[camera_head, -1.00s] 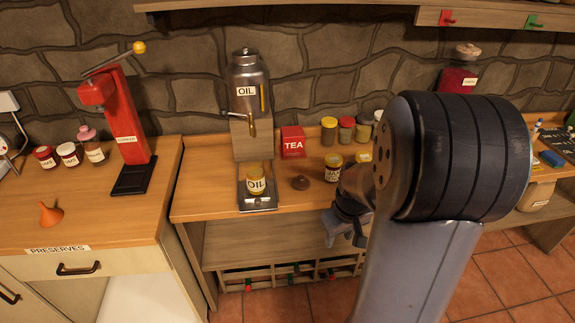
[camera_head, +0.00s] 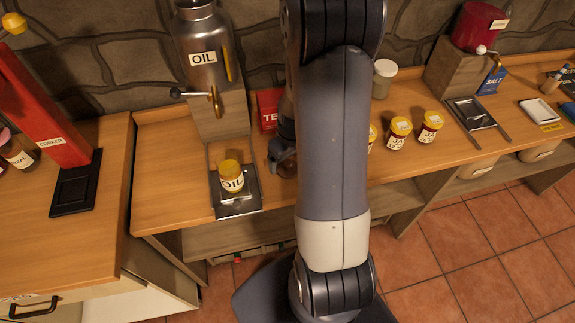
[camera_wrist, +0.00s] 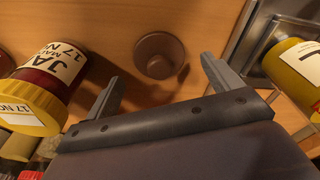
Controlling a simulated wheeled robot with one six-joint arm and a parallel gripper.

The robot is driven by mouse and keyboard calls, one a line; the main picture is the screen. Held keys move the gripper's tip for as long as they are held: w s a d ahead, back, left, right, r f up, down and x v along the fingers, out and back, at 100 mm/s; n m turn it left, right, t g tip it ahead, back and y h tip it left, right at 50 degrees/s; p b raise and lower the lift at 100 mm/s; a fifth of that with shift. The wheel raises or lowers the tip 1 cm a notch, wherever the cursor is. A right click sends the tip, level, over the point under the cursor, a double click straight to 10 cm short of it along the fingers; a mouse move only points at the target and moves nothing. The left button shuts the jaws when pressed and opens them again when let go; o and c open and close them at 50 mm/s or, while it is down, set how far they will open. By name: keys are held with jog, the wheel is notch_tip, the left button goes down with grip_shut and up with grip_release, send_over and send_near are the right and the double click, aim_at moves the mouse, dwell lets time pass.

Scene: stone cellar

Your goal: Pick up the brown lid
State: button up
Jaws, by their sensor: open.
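The brown lid (camera_wrist: 158,55) is a round disc with a raised knob, lying on the wooden counter in the wrist view. In the head view the lid (camera_head: 289,170) is partly hidden by my gripper and arm, right of the oil jar. My gripper (camera_wrist: 160,68) is open and empty, with one finger on each side just short of the lid in the wrist picture. I cannot tell its exact height above the counter. In the head view my gripper (camera_head: 281,150) is over the counter beside the lid, mostly hidden by my arm.
The oil jar (camera_head: 231,177) stands on the dispenser's tray (camera_head: 236,206) to the left. A jar with a yellow lid (camera_wrist: 45,85) is close to the left finger in the wrist view. A red tea box (camera_head: 269,108) stands behind. More jars (camera_head: 398,133) stand to the right.

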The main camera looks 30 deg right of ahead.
jog(key=shift+w+f, duration=0.1)
jog(key=shift+f, duration=1.15)
jog(key=shift+c, duration=0.4)
jog(key=c, duration=1)
jog(key=shift+o, duration=0.2)
